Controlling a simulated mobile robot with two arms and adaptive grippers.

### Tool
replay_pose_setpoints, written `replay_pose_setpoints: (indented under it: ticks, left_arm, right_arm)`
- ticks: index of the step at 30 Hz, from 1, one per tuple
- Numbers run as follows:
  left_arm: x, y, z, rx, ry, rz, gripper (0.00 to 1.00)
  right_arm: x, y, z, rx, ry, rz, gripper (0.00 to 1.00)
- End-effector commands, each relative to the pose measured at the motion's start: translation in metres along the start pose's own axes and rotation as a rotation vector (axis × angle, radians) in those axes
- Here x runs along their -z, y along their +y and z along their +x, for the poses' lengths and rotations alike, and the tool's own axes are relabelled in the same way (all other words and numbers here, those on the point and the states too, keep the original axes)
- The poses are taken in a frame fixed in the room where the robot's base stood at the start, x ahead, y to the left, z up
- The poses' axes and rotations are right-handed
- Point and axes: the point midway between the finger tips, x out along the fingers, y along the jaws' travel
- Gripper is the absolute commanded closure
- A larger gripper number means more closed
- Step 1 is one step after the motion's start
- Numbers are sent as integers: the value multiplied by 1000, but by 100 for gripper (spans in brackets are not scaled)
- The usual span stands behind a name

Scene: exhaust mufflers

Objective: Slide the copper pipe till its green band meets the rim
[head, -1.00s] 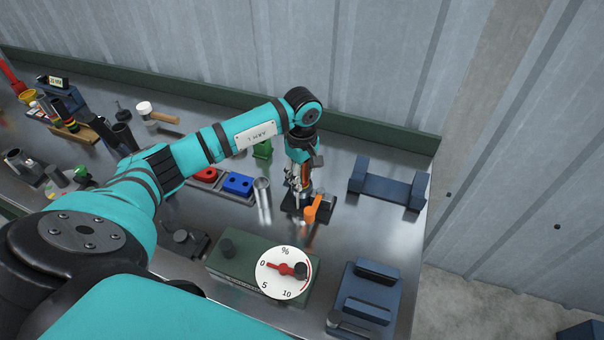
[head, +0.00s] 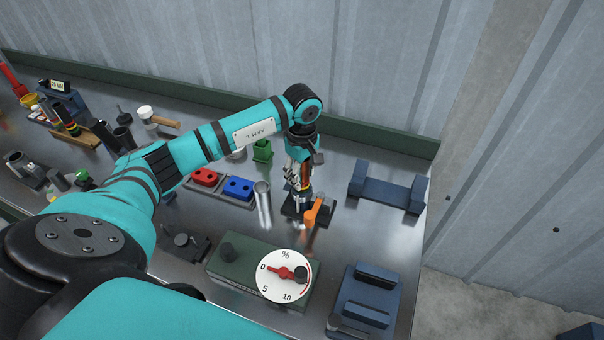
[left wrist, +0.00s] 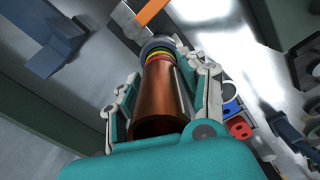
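The copper pipe (left wrist: 163,95) runs lengthwise between the fingers of my left gripper (left wrist: 167,80) in the left wrist view. Its open near end faces the camera. Red, yellow and green bands circle its far end, close to a grey round rim (left wrist: 157,42); the exact gap between green band and rim is too small to tell. The fingers lie against both sides of the pipe. In the head view, my left gripper (head: 299,182) points down over a dark holder (head: 325,217) with an orange lever (head: 313,211), and mostly hides the pipe. My right gripper is not in view.
A metal tube (head: 262,195) stands left of the holder. A green box with a dial (head: 284,276) stands in front. A blue cradle (head: 387,190) is to the right, with clear bench between.

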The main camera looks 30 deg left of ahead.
Motion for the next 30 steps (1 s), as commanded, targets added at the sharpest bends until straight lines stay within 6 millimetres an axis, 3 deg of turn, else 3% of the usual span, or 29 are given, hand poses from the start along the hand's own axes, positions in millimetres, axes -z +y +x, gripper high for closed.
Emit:
replay_pose_setpoints:
  ticks: [4,14,30]
  left_arm:
    - [0,-1,1,3,-1,1,37]
    - [-1,-1,-3,3,-1,2,37]
    - [0,0,-101,1,1,2,37]
  right_arm:
    - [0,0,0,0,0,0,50]
    - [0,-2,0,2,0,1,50]
    - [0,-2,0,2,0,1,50]
